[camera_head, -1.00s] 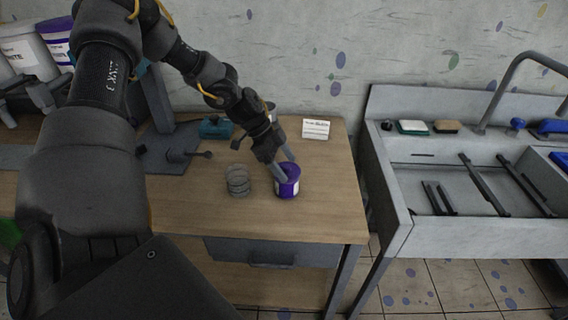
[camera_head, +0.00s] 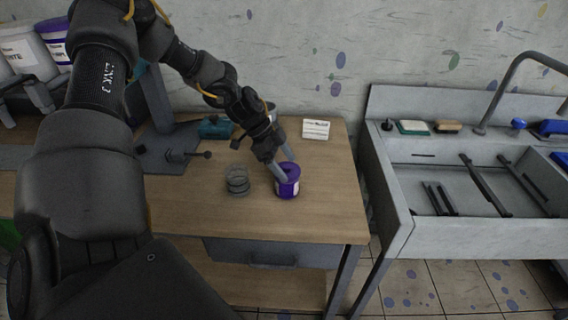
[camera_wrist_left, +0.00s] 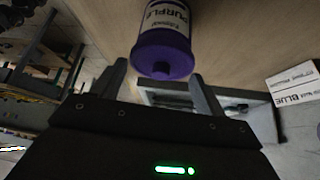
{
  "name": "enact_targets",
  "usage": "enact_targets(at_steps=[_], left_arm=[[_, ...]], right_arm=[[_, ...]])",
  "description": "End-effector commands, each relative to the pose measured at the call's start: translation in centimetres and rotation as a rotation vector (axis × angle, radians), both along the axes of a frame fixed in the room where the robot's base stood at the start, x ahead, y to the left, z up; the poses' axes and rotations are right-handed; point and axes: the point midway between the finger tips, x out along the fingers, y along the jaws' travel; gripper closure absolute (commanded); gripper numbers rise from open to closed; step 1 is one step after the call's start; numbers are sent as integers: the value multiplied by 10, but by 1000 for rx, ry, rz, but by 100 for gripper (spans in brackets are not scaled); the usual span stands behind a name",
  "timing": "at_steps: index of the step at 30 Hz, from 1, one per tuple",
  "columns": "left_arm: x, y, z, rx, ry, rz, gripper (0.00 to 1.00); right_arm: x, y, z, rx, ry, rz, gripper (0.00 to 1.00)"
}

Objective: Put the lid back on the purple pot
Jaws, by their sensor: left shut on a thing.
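The purple pot (camera_head: 288,188) stands upright on the wooden table near its right side, with a white label on its front. In the left wrist view the pot (camera_wrist_left: 166,18) shows its "PURPLE" label, and the purple lid (camera_wrist_left: 164,52) with a small knob faces the camera at its top end. The lid looks seated on the pot, with no clear gap. My left gripper (camera_head: 286,170) reaches down over the pot with a finger on each side of the lid, shut on it. Its fingers (camera_wrist_left: 160,75) also show in the wrist view. My right gripper is out of view.
A grey ringed object (camera_head: 237,181) stands left of the pot. A white label card (camera_head: 316,129) and a teal object (camera_head: 215,127) are behind. A sink (camera_head: 470,185) stands to the right across a gap. The table front is clear.

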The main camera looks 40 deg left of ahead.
Motion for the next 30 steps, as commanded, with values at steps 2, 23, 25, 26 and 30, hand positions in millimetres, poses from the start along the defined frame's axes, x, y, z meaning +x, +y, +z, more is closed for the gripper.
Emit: enact_targets(at_steps=[2,23,25,26,30], left_arm=[[0,0,0,0,0,0,48],[0,0,0,-1,0,0,0],[0,0,0,-1,0,0,0],[0,0,0,-1,0,0,0],[0,0,2,-1,0,0,0]], right_arm=[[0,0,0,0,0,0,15],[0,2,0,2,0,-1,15],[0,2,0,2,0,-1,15],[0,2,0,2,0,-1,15],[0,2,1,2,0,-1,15]])
